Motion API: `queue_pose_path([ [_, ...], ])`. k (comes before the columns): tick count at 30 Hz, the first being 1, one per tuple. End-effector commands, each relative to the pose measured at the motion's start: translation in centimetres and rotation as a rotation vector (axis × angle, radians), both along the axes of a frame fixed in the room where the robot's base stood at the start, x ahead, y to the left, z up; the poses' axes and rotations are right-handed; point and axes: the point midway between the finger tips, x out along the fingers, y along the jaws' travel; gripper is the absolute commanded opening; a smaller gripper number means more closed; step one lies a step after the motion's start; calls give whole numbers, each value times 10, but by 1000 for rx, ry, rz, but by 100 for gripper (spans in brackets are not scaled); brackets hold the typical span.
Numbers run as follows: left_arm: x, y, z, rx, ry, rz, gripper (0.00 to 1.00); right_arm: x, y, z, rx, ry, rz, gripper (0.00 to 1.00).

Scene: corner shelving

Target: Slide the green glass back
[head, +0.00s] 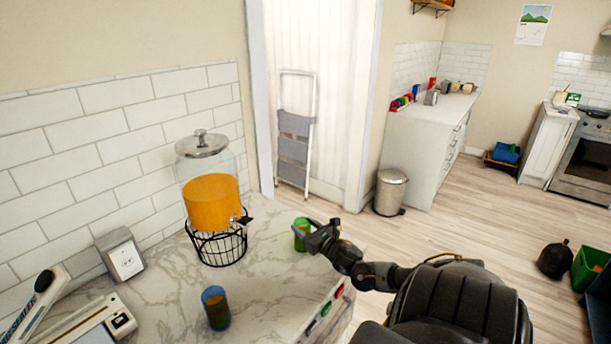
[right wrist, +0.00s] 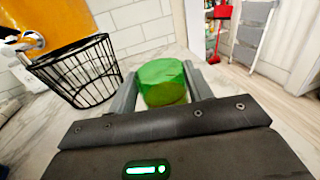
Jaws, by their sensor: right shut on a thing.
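The green glass (head: 301,235) stands near the far right end of the marble counter (head: 270,285), to the right of the drink dispenser's wire stand. My right gripper (head: 308,236) reaches in from the right and is shut on the green glass. In the right wrist view the glass (right wrist: 163,84) sits between the two grey fingers of my right gripper (right wrist: 163,92). The fingers hide part of its sides. My left gripper is not in view.
A dispenser (head: 212,202) with orange drink stands on a black wire stand (head: 217,245); it is close to the glass. A blue glass (head: 216,308) stands nearer the front. A grey outlet box (head: 121,255) is by the wall. Bare marble lies between the glasses.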

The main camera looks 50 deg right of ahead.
Motion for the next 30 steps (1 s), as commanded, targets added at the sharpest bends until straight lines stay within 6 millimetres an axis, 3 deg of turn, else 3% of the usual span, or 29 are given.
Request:
queue_pose_path([
  [1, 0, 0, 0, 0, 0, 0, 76, 0, 0, 0, 0, 0, 0, 16],
  [2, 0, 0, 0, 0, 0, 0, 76, 0, 0, 0, 0, 0, 0, 54],
  [7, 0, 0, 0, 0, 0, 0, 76, 0, 0, 0, 0, 0, 0, 76],
  [18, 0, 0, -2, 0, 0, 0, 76, -5, 2, -1, 0, 1, 1, 76],
  [30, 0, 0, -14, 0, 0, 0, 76, -68, 18, -3, 0, 5, 3, 76],
])
